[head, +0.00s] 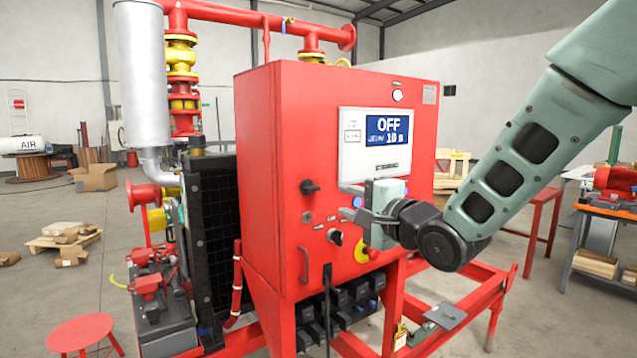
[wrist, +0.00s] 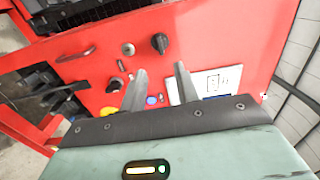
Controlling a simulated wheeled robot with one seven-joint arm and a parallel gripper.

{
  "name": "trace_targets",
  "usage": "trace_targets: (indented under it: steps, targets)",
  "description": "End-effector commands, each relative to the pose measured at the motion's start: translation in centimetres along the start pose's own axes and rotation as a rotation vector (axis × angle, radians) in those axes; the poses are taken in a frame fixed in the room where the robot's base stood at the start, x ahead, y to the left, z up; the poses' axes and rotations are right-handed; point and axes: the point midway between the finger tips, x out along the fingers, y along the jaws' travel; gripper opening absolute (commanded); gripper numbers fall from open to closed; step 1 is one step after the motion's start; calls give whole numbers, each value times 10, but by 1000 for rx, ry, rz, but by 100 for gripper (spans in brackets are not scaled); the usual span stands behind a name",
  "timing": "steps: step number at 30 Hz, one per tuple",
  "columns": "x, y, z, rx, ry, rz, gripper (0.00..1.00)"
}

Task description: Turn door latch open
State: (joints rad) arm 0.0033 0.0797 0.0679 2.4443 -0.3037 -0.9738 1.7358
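The red cabinet (head: 275,110) fills the middle of the head view. A black latch-like knob (head: 310,187) sits on its front face near the left edge. It also shows in the wrist view (wrist: 160,43), beyond and between the lines of my fingertips. My gripper (head: 348,201) is in front of the panel, to the right of the knob and slightly lower. In the wrist view its two fingers (wrist: 161,68) are apart with nothing between them. The fingertips look clear of the knob. A small round grey lock (head: 307,217) is just below the knob.
A red pull handle (head: 304,265), a selector switch (head: 335,236) and a yellow-ringed red button (head: 362,250) are lower on the panel. The display (head: 388,130) reads OFF above my gripper. Black hardware (head: 340,305) sits beneath the cabinet. Floor at left has a red stool (head: 82,332).

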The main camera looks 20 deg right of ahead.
Motion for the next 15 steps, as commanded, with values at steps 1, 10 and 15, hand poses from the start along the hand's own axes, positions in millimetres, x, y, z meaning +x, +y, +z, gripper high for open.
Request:
trace_targets:
  steps: [1, 10, 15]
  targets:
    - [11, -2, 0, 2, -1, 2, 31]
    - [68, -2, 1, 0, -2, 2, 31]
    - [91, -2, 1, 0, -2, 1, 31]
